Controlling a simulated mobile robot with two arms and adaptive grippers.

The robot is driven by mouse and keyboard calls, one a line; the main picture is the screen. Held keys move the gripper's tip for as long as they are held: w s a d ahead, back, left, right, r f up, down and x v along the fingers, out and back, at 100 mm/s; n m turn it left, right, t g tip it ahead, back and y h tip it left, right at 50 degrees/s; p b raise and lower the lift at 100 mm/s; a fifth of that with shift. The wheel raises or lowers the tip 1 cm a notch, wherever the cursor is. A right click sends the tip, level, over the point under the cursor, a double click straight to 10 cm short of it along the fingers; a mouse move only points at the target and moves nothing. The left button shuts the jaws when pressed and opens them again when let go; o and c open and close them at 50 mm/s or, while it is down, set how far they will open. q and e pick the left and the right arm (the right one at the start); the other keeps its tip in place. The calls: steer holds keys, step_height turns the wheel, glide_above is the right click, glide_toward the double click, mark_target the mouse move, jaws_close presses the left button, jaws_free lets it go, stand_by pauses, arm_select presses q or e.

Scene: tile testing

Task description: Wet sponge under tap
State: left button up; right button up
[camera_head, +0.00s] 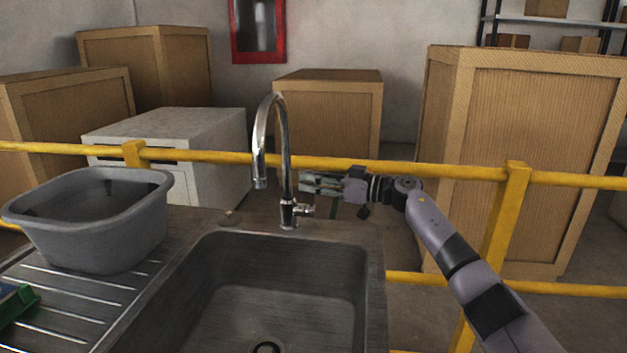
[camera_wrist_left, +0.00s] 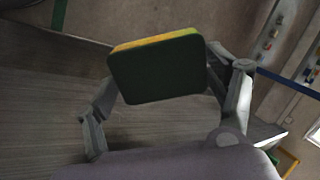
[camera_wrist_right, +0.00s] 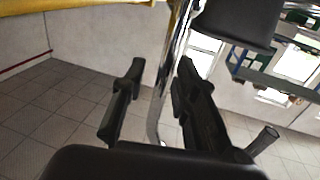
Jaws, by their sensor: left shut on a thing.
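The sponge (camera_wrist_left: 155,75), dark green with a yellow edge, is held between the fingers of my left gripper (camera_wrist_left: 160,82) in the left wrist view. My left gripper is outside the head view. The chrome tap (camera_head: 287,160) with its curved spout stands upright at the back of the metal sink (camera_head: 300,275). My right gripper (camera_head: 305,183) is just right of the tap's column, above its small side lever (camera_head: 305,211). In the right wrist view its fingers are apart, with the chrome pipe (camera_wrist_right: 160,110) showing between them; contact is unclear. No water shows.
A grey basin (camera_head: 105,245) stands on the ribbed drainboard (camera_head: 85,305) left of the sink. A green object (camera_head: 18,303) is cut off at the left edge. A yellow railing (camera_head: 400,167) runs behind the sink, with wooden crates (camera_head: 330,115) beyond. The sink bowl is empty.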

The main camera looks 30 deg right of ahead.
jaws_close()
stand_by(0.6)
